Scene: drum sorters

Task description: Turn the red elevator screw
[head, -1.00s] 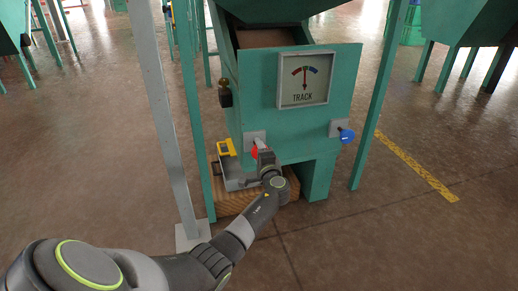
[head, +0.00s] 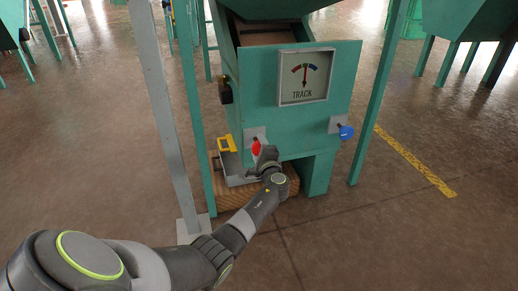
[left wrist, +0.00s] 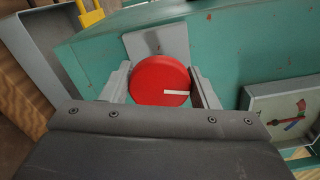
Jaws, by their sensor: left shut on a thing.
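The red elevator screw shows as a round red knob (head: 256,147) low on the front of the green machine, on a grey plate. In the left wrist view the red knob (left wrist: 160,81) faces me, its white mark pointing right. My left gripper (left wrist: 160,88) is shut on it, one grey finger on each side. In the head view my left gripper (head: 262,153) is at the knob, and its wrist partly hides the fingers. The right gripper is not in view.
A TRACK gauge (head: 304,76) is on the machine's front panel (head: 265,115). A blue knob (head: 346,132) sits to the right. A grey tray with a yellow handle (head: 227,144) stands left of the red knob. Green and grey posts (head: 165,120) flank the machine.

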